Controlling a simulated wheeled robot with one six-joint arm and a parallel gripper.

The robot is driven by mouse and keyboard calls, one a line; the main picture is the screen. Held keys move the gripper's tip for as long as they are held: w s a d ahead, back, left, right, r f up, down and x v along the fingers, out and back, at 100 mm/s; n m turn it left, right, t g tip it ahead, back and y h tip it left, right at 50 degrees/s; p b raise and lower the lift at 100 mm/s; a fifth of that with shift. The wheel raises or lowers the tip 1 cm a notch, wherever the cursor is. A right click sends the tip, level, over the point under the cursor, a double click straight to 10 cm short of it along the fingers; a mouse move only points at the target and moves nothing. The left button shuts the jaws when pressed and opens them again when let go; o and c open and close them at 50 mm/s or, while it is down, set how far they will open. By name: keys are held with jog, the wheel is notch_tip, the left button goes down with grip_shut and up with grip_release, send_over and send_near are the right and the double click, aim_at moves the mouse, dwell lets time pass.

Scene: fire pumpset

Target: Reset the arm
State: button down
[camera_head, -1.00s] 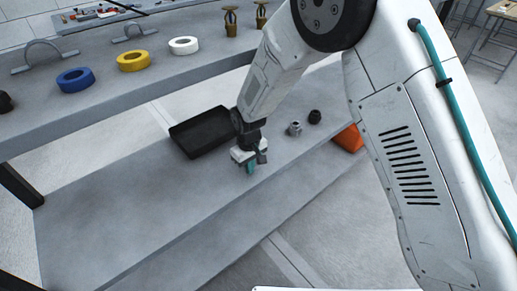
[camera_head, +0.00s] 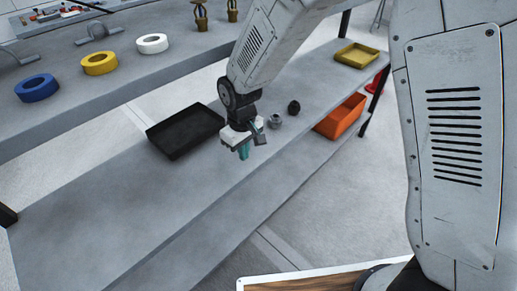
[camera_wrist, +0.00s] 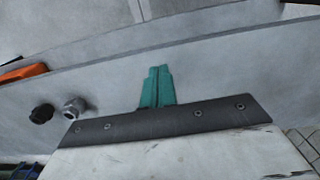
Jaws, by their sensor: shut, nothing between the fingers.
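My gripper (camera_head: 244,151) has teal fingers, closed together and empty. In the head view it hangs from my white arm above the lower grey shelf (camera_head: 120,205), just right of a black tray (camera_head: 186,131). In the wrist view the teal fingers (camera_wrist: 157,86) touch each other with nothing between them. My arm's upper links cover much of the right side of the head view.
Blue (camera_head: 37,88), yellow (camera_head: 99,64) and white (camera_head: 152,44) rings lie on the upper shelf. The lower shelf's left part is clear.

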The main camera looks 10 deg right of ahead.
jog(key=s+d+r+m, duration=0.1)
jog(key=s+d+r, duration=0.2)
jog(key=d, duration=0.1)
jog(key=shift+r+g, duration=0.3)
jog(key=shift+g, duration=0.1)
